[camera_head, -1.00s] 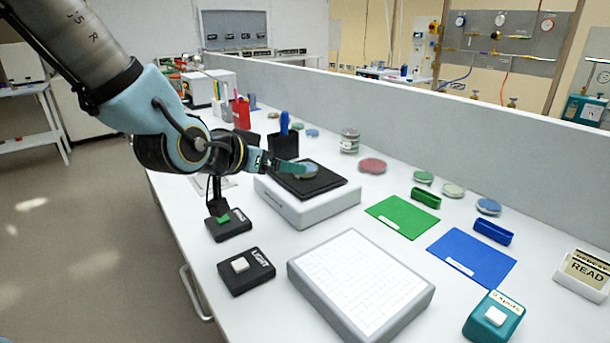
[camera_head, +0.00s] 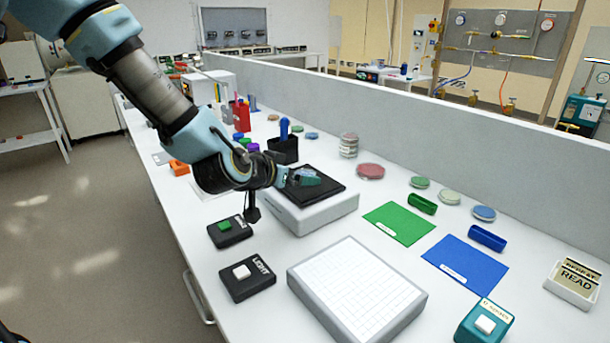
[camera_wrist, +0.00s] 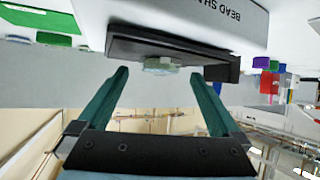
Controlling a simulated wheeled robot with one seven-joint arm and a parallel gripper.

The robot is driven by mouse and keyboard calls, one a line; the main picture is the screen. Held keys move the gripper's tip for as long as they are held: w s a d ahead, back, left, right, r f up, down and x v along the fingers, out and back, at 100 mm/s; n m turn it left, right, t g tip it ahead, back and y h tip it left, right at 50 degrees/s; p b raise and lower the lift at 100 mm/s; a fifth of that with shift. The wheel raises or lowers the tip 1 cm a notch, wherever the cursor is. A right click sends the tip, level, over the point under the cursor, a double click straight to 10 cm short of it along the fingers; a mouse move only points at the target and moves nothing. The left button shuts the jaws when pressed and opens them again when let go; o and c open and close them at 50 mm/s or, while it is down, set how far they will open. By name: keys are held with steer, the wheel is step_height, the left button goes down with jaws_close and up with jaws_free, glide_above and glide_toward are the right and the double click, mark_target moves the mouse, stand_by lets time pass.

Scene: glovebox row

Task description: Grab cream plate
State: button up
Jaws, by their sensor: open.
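My gripper (camera_head: 306,177) is open over the black top pad (camera_head: 325,188) of a white box-shaped device. In the wrist view its two teal fingers (camera_wrist: 158,76) stand apart, and a small pale, greenish round dish (camera_wrist: 160,66) on the black pad shows between and just beyond their tips. The fingers do not visibly touch it. In the head view my gripper mostly hides this dish. No dish is clearly cream; a small tan dish (camera_head: 273,117) lies at the far back of the bench, and I cannot tell which is the cream plate.
Right of the device lie a red dish (camera_head: 370,171), a green dish (camera_head: 420,182), a pale green dish (camera_head: 449,198) and a blue dish (camera_head: 484,213). A dish stack (camera_head: 348,145) and black pen holder (camera_head: 284,149) stand behind. A low partition (camera_head: 470,140) bounds the bench.

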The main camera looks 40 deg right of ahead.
steer(key=shift+x, duration=1.1)
steer(key=shift+c, duration=0.2)
steer(key=c, duration=1.4)
steer(key=shift+r, duration=0.15)
